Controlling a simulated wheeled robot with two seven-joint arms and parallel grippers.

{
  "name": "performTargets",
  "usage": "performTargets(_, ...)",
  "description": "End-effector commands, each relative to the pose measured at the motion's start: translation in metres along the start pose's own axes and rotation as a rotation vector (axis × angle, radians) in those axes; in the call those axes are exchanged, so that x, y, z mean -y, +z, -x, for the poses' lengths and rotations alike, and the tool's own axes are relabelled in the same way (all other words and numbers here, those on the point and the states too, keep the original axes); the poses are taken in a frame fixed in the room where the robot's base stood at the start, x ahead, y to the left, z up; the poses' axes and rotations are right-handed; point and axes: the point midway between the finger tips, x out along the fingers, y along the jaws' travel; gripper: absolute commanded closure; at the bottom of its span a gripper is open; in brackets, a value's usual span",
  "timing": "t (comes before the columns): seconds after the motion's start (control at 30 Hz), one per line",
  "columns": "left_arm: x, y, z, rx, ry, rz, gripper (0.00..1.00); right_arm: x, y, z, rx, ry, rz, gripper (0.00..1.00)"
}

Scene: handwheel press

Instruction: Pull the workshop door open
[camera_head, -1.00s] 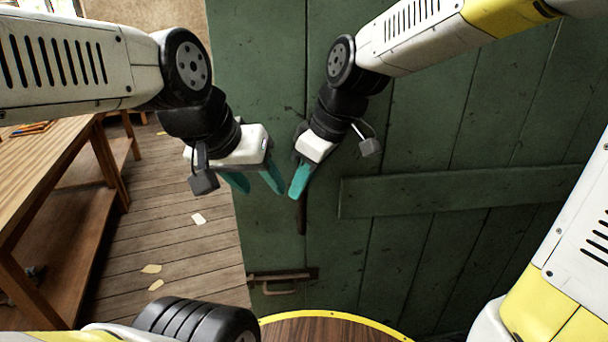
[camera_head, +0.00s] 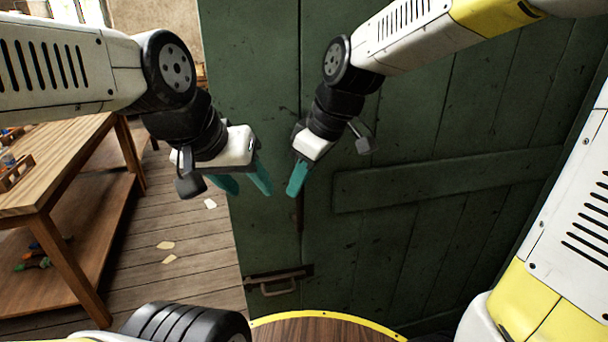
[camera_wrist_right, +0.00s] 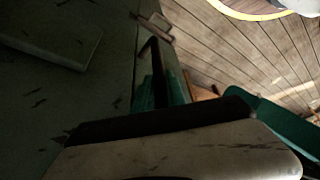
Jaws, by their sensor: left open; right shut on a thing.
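The green plank door (camera_head: 420,235) fills the middle and right of the head view. Its left edge stands clear, with the room floor showing beyond it. A dark upright handle (camera_head: 300,214) sits on the door. My right gripper (camera_head: 297,179) is shut on this handle, with its teal fingers at the upper part and the lower end showing below. In the right wrist view, the dark handle (camera_wrist_right: 156,72) runs between the teal fingers. My left gripper (camera_head: 243,181) is open and empty, left of the handle and in front of the door's left edge.
A metal latch (camera_head: 278,281) is low on the door. A wooden workbench (camera_head: 62,165) with tools stands at left. Plank floor (camera_head: 190,262) with a few paper scraps lies between bench and door. A round yellow-rimmed wooden top (camera_head: 325,322) is at the bottom.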

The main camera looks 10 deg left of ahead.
Motion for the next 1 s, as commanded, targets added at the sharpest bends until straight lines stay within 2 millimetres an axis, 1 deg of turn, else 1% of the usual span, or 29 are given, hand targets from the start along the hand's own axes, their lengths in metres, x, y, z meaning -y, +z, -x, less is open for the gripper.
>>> performTargets(0.17, 0.000, 0.000, 0.000, 0.000, 0.000, 0.000, 0.51, -0.001, 0.000, 0.001, -0.001, 0.002, -0.003, 1.00)
performTargets(0.2, 0.000, 0.000, 0.000, 0.000, 0.000, 0.000, 0.51, -0.001, 0.000, 0.001, -0.001, 0.002, -0.003, 0.78)
performTargets(0.27, 0.000, 0.000, 0.000, 0.000, 0.000, 0.000, 0.51, -0.001, 0.000, 0.001, -0.001, 0.002, -0.002, 0.66)
performTargets(0.3, 0.000, 0.000, 0.000, 0.000, 0.000, 0.000, 0.51, -0.001, 0.000, 0.001, -0.001, 0.002, -0.002, 0.62)
performTargets(0.57, 0.000, 0.000, 0.000, 0.000, 0.000, 0.000, 0.51, 0.000, 0.000, 0.000, 0.000, 0.001, -0.001, 0.62)
performTargets(0.67, 0.000, 0.000, 0.000, 0.000, 0.000, 0.000, 0.51, -0.001, 0.000, 0.005, -0.001, 0.002, -0.001, 0.62)
performTargets(0.77, 0.000, 0.000, 0.000, 0.000, 0.000, 0.000, 0.51, -0.001, -0.001, 0.017, -0.004, 0.004, -0.001, 0.62)
performTargets(1.0, 0.000, 0.000, 0.000, 0.000, 0.000, 0.000, 0.51, -0.001, 0.000, 0.059, -0.004, 0.005, -0.002, 0.62)
